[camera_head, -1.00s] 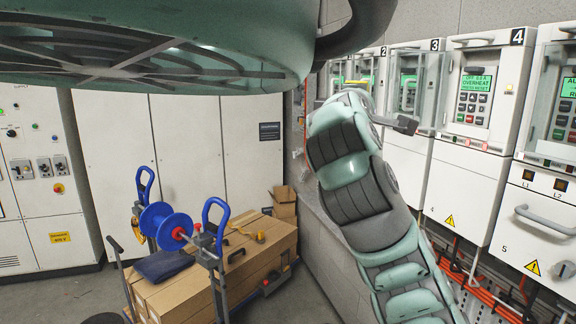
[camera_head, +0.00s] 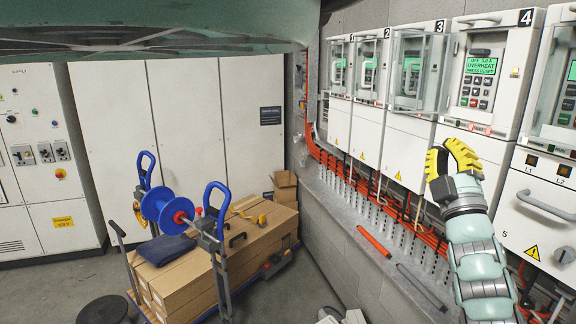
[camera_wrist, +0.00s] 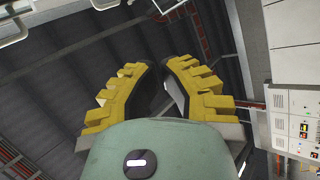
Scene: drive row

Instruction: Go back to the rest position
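My gripper (camera_head: 455,160) has yellow ridged fingers and is at the right of the head view. It points up on my pale green arm (camera_head: 478,255), in front of the white drive cabinets below drive 4 (camera_head: 488,75). In the wrist view, my gripper (camera_wrist: 163,75) shows a narrow gap between the two fingers, with the ceiling visible through it and nothing held. Drive 4's green display reads overheat and press reset.
Drives 1 (camera_head: 340,70), 2 (camera_head: 370,72) and 3 (camera_head: 414,75) line the right wall, with orange cables (camera_head: 335,160) below. A cart with cardboard boxes (camera_head: 250,250) and a blue spool (camera_head: 165,210) stands left of centre. Grey floor shows in front of the left cabinets.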

